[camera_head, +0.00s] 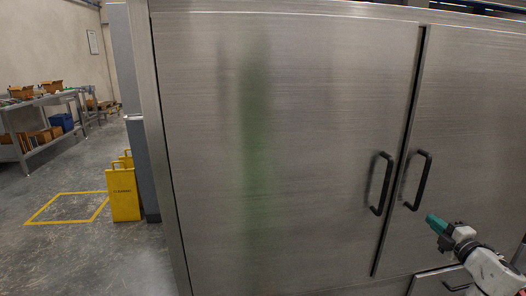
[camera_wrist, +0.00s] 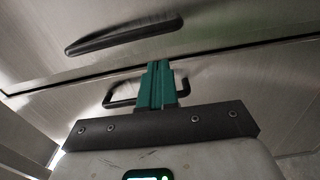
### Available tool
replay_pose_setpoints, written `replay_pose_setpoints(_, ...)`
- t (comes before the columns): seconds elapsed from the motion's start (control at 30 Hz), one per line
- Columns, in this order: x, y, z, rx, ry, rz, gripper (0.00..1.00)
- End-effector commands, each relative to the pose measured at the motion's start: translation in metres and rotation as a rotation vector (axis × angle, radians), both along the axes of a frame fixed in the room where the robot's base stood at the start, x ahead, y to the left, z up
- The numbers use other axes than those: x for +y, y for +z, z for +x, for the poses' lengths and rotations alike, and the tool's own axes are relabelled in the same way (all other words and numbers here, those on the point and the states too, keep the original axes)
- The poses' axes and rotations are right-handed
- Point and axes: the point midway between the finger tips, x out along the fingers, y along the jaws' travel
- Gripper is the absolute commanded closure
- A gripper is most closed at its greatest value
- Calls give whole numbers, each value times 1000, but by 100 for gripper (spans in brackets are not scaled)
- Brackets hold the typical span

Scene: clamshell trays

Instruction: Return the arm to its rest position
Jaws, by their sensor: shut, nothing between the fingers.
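My gripper (camera_head: 432,220) is at the lower right of the head view, with teal fingers pointing left and up toward the cabinet front. In the wrist view the teal fingers (camera_wrist: 155,72) are pressed together with nothing between them. The fingers are in front of a steel cabinet's doors, below and right of the two black handles. The left handle (camera_head: 381,183) and the right handle (camera_head: 418,180) are upright and apart from the fingers in the head view. In the wrist view the fingers overlap one handle (camera_wrist: 118,101); I cannot tell the gap there.
Both steel doors (camera_head: 290,150) look closed and fill most of the view. A drawer handle (camera_head: 456,287) is low at the right, near my arm. Yellow folding signs (camera_head: 124,193) stand on the floor at left. A workbench (camera_head: 38,103) stands further back, with open floor before it.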

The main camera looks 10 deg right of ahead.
Motion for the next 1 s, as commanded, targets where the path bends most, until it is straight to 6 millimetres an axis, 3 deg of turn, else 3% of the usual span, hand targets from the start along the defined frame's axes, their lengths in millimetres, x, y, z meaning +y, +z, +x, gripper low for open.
replay_pose_setpoints(0.1,16,-18,-1,-20,-124,99,100)
replay_pose_setpoints(0.23,32,-42,-19,-26,-301,263,100)
replay_pose_setpoints(0.47,71,-104,-83,52,-580,594,100)
replay_pose_setpoints(0.67,126,-164,-165,224,-783,879,100)
replay_pose_setpoints(0.8,174,-199,-233,402,-900,1048,100)
replay_pose_setpoints(1.0,246,-222,-336,708,-1030,1206,100)
